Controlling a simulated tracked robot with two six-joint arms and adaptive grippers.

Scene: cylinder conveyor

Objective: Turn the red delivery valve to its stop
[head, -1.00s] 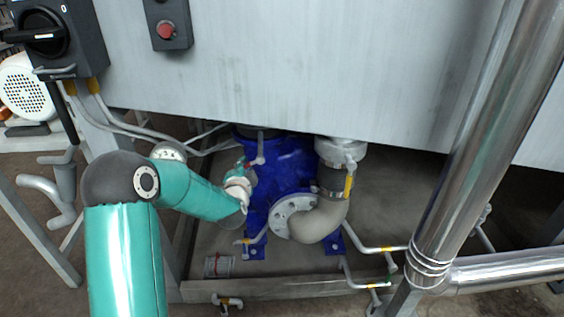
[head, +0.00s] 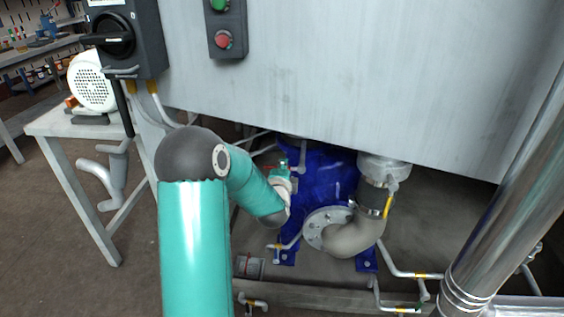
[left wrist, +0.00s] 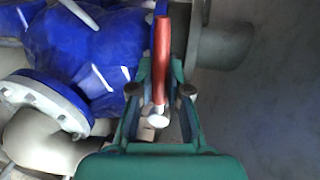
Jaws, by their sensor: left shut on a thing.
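The red delivery valve's handle (left wrist: 162,55) shows in the left wrist view as a red bar running up the picture, with a pale rounded end between my fingers. My left gripper (left wrist: 161,78) is shut on this handle, one teal finger on each side. In the head view my left gripper (head: 282,171) is small, beside the blue pump body (head: 323,172) under the grey tank; only a thin red bit shows there, and the handle is mostly hidden. How far the valve is turned cannot be told. My right gripper is not in view.
The grey tank panel (head: 340,80) overhangs the pump. A steel pipe (head: 505,170) rises at the right. A motor (head: 93,82) sits on a table at the left.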

